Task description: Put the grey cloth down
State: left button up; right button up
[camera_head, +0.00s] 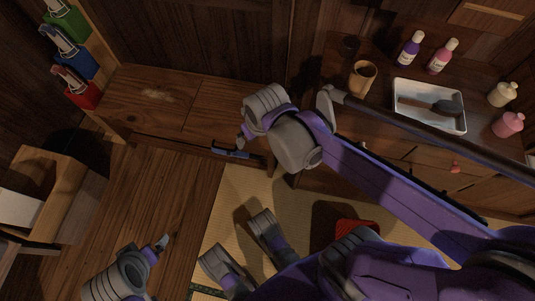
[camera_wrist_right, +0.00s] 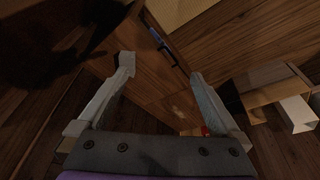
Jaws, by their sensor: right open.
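My right gripper (camera_wrist_right: 161,69) is open, its two fingers wide apart with nothing between them. In the head view its wrist hangs over the front of the low wooden bench (camera_head: 225,100). A small pale, flat patch (camera_head: 155,96) lies on the bench top; it also shows in the right wrist view (camera_wrist_right: 178,111). I cannot tell whether this patch is the grey cloth. No other grey cloth is clear in either view. My left gripper (camera_head: 157,262) is low at the bottom left, over the wooden floor, and its jaws do not show clearly.
A cabinet at right bears a white tray (camera_head: 398,88) with a dark-headed tool, a brown cup (camera_head: 362,78) and several bottles. The floor between is mostly clear.

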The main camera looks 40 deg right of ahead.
jog(key=s+a+f+t, duration=0.1)
jog(key=s+a, duration=0.1)
jog(key=s, duration=0.6)
jog(key=shift+s+a+f, duration=0.15)
jog(key=shift+s+f, duration=0.1)
jog(key=shift+s, duration=0.1)
pick_arm(q)
notch_tip(320, 180, up, 24)
jog(key=w+t+p, duration=0.1)
jog(key=p, duration=1.9)
jog(key=shift+f+p, duration=0.2)
jog(key=shift+p, duration=0.1)
pick_arm(e)
notch_tip(320, 180, up, 24)
jog(key=w+t, duration=0.1)
jog(key=shift+f, duration=0.2)
pick_arm(q)
jog(key=shift+w, duration=0.2)
pick_arm(e)
jog(key=shift+w, duration=0.2)
